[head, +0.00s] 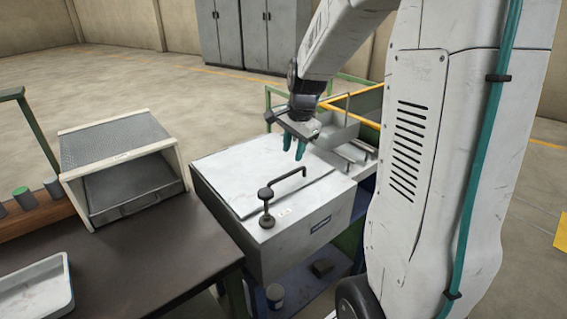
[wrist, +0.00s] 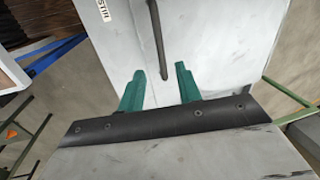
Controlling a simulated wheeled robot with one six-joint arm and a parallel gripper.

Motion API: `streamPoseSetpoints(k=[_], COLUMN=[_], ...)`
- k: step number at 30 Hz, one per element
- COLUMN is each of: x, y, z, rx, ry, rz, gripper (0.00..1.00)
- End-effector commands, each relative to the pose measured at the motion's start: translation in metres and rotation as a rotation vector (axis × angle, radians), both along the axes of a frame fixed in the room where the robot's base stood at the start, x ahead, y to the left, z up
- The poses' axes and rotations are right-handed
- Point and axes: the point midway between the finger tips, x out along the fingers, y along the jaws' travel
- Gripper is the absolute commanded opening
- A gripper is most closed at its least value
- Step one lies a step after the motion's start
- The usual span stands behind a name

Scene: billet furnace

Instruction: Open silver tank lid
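The silver tank (head: 292,246) is a pale grey metal box beside the dark bench, in the middle of the head view. Its flat lid (head: 245,162) looks shut. My gripper (head: 294,150) has teal fingers and hangs over the right back part of the lid. The exact height above the lid is unclear.
An open-fronted box with a mesh top (head: 115,145) stands on the dark bench (head: 165,255). A white tray (head: 35,292) lies at front left. Yellow and green rails (head: 350,98) and grey bins (head: 338,132) stand behind the tank. Grey cabinets (head: 248,35) are far back.

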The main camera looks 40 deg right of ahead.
Motion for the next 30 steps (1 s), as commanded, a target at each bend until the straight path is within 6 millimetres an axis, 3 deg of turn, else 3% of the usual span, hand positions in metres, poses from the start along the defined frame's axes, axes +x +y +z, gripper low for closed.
streamPoseSetpoints(k=[5,18,30], x=[0.002,0.014,0.016], y=[-0.004,-0.002,-0.001], z=[-0.007,-0.068,-0.077], rx=[0.008,0.010,0.009], ry=[-0.009,-0.007,-0.009], rz=[-0.069,-0.063,-0.062], gripper=[0.34,0.34,0.34])
